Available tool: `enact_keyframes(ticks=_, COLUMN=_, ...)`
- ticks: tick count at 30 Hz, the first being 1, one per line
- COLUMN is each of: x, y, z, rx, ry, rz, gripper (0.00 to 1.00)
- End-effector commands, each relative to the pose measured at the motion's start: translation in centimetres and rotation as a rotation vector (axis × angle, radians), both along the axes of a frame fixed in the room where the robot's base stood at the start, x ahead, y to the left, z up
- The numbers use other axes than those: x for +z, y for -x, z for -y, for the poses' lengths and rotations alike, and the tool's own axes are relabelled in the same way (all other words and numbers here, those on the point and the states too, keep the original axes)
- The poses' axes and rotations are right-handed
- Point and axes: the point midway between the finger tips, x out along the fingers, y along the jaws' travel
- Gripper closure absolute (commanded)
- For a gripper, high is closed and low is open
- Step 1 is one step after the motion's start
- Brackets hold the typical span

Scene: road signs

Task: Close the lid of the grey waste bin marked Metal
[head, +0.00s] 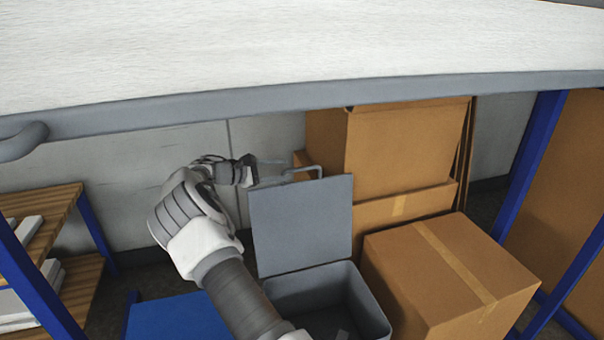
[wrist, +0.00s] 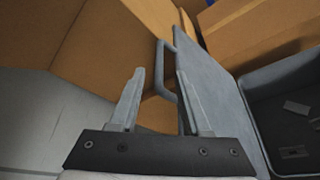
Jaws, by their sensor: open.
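The grey bin (head: 372,308) stands with its lid (head: 300,225) raised upright. In the wrist view the lid (wrist: 215,90) is to the right of my fingers, beside the open bin (wrist: 246,112). A bar handle (head: 318,168) is on the lid's upper edge. My gripper (head: 284,170) is open, just left of the handle. In the wrist view the handle (wrist: 160,62) lies ahead of my open fingers (wrist: 158,78), nearer the right fingertip; I cannot tell whether they touch. No Metal marking is visible.
Cardboard boxes (head: 450,275) stand right of and behind the bin. A blue lid or panel (head: 178,318) is at left. A worktop (head: 300,45) with a grey edge overhangs the scene. A wooden shelf (head: 45,225) is far left. Small flat pieces (wrist: 295,108) lie inside the bin.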

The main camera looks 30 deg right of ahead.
Motion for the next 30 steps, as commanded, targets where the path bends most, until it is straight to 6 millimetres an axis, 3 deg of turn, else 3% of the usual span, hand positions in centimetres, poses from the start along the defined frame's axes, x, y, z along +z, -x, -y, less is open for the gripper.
enact_keyframes(ticks=6, x=-1.5, y=-0.1, z=4.6, rx=-0.002, ry=0.001, rz=-0.002, gripper=0.53)
enact_keyframes(ticks=12, x=-2.1, y=-0.2, z=7.2, rx=-0.001, ry=0.001, rz=0.000, gripper=0.53)
enact_keyframes(ticks=25, x=-2.2, y=-0.2, z=8.0, rx=0.002, ry=0.000, rz=-0.001, gripper=0.53)
enact_keyframes(ticks=30, x=-2.2, y=-0.2, z=8.0, rx=0.002, ry=0.000, rz=-0.001, gripper=0.83)
